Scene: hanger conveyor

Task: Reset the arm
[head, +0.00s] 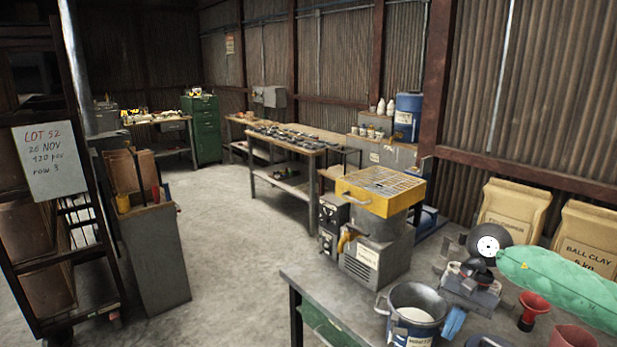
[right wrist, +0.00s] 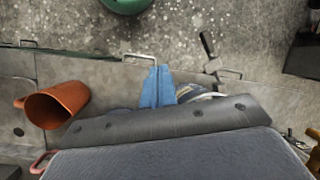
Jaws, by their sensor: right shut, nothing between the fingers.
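My right gripper (head: 452,322) shows low in the head view, its blue fingertips pointing up and left just right of a grey metal bucket (head: 417,312) with pale contents. In the right wrist view the two blue fingers (right wrist: 157,87) of this gripper lie together with nothing between them. Beyond the fingers are the bench edge and the floor. My left gripper is in neither view.
The workbench (head: 335,300) holds a grey machine with a yellow grated top (head: 380,185), a red funnel (head: 533,309) and a green quilted object (head: 560,275). A brown-red cup (right wrist: 58,104) lies left of the gripper. Clay sacks (head: 513,212) stand behind. Open floor (head: 225,265) is left.

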